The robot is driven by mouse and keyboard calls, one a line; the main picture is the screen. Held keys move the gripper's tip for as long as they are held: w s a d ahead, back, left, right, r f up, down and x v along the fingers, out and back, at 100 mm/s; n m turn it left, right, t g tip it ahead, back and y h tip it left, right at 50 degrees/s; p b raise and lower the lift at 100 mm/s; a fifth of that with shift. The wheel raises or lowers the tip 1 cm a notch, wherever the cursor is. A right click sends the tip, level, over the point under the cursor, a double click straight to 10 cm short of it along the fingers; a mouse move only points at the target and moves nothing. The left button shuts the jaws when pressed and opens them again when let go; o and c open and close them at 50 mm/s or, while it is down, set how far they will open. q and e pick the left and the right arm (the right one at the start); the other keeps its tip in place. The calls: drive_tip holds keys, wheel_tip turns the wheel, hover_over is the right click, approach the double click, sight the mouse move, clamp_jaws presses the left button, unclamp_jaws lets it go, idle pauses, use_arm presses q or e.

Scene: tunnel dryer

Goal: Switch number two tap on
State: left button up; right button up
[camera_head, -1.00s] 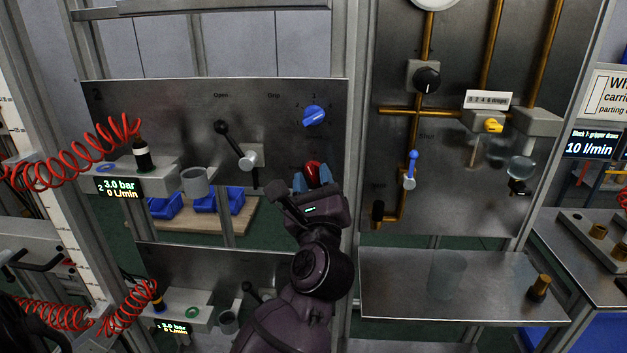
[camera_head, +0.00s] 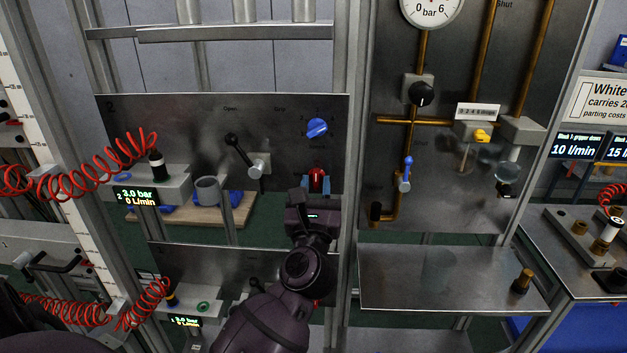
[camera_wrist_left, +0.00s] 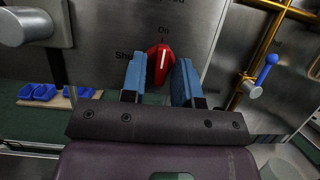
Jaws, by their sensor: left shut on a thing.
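The red tap knob (camera_head: 316,180) sits on the metal panel (camera_head: 190,120) marked 2. My left gripper (camera_head: 317,190) is at the knob, its blue fingers shut on the two sides of it. In the left wrist view the knob (camera_wrist_left: 160,58) has a white pointer line that stands nearly upright, toward the word "On" above. The word "Shut" is at its left, partly hidden by a finger. My right gripper is not in view.
A blue knob (camera_head: 317,127) is above the red one. A black lever (camera_head: 240,150) is to its left. A frame post (camera_head: 352,150) stands close on the right, and a blue-handled lever (camera_head: 407,168) lies beyond it. A display (camera_head: 136,196) reads 3.0 bar, 0 L/min.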

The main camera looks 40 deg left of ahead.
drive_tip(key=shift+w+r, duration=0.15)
use_arm(q)
drive_tip(key=o, duration=0.6)
drive_tip(key=shift+c, duration=0.2)
drive_tip(key=shift+o, duration=0.3)
drive_tip(key=b+v, duration=0.3)
drive_tip(key=v, duration=0.7)
drive_tip(key=shift+s+d+f, duration=0.15)
drive_tip(key=shift+s+d, duration=0.05)
drive_tip(key=shift+s, duration=0.1)
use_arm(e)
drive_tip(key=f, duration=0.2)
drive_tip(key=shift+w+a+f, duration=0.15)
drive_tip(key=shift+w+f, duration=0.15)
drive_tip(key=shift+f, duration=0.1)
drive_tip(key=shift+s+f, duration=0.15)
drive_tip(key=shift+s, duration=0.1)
